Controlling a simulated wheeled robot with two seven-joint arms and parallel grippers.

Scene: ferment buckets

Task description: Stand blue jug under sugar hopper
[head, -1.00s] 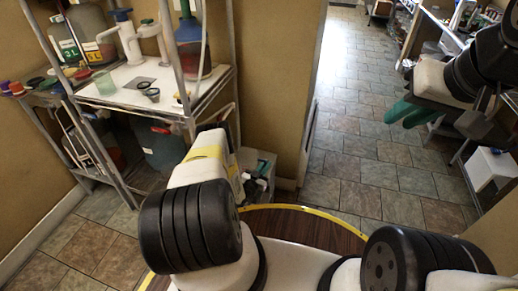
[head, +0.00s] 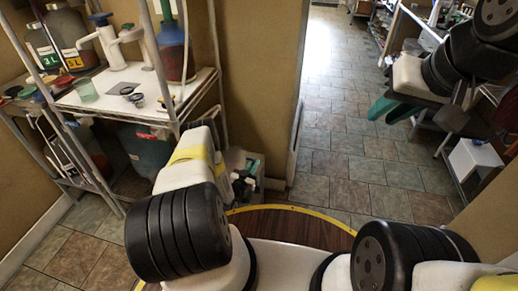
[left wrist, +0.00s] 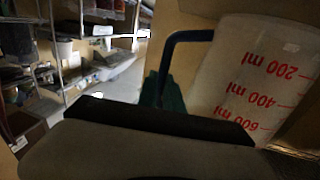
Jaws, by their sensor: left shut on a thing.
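A translucent white jug with red "200 ml", "400 ml" and "600 ml" marks (left wrist: 250,75) fills the right of the left wrist view. Its blue handle (left wrist: 185,37) is at its left. A green finger of my left gripper (left wrist: 168,98) is at the handle, and the gripper is shut on it. In the head view this gripper and the jug are hidden behind my left arm. My right gripper (head: 396,109) shows two green fingers, slightly apart and empty, at the upper right. I cannot make out a sugar hopper for certain.
A metal rack (head: 190,92) at left holds a white pump-like device (head: 112,48), a blue vessel (head: 173,52) and bottles marked in litres (head: 68,32). A dark container (head: 148,150) sits below. Tiled floor (head: 335,130) lies open beyond the wall; a white box (head: 473,158) stands right.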

